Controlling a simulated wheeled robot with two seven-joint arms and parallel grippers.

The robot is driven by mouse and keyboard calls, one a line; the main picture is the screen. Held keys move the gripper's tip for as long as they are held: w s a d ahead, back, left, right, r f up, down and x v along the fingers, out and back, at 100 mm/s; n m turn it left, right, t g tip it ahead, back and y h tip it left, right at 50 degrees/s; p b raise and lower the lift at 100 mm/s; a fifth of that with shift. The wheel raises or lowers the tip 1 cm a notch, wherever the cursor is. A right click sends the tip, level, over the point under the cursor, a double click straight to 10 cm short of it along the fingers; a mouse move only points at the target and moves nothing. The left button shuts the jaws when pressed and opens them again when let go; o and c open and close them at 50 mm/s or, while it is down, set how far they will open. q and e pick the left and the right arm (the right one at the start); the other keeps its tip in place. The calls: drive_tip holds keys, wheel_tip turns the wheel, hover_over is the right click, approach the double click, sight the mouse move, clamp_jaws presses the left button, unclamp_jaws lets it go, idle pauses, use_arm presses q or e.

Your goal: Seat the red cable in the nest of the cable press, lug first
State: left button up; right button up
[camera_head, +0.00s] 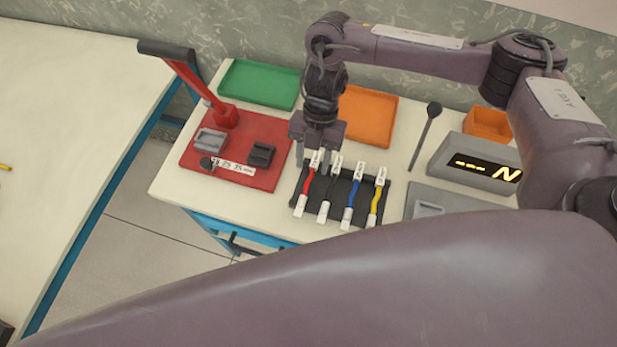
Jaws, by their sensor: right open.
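The red cable (307,187) lies at the left end of a black rack (340,180), with white tags at both ends. The cable press is a red base plate (255,128) with a red lever (195,82) tipped by a dark handle. It carries a grey block (211,140) and a black block (262,155); I cannot tell which is the nest. My right gripper (309,158) points down just above the far end of the red cable, open. I cannot tell whether its fingers straddle the cable. My left gripper is out of the picture.
Black, blue (351,199) and yellow (377,197) cables lie right of the red one. A green tray (259,84), an orange tray (367,117), a dark spoon-like tool (427,128) and a grey display box (472,165) stand around. My arm link hides the foreground.

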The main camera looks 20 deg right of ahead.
sight(309, 179)
drive_tip(key=x, duration=0.2)
drive_tip(key=shift+a+f+p, duration=0.1)
drive_tip(key=shift+f+p, duration=0.2)
drive_tip(key=shift+p, duration=0.1)
drive_tip(key=shift+x, duration=0.85)
drive_tip(key=shift+f, duration=0.15)
drive_tip(key=shift+w, duration=0.1)
drive_tip(key=shift+c, duration=1.2)
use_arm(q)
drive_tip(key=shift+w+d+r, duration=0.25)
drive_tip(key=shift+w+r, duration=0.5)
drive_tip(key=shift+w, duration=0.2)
use_arm(e)
clamp_jaws()
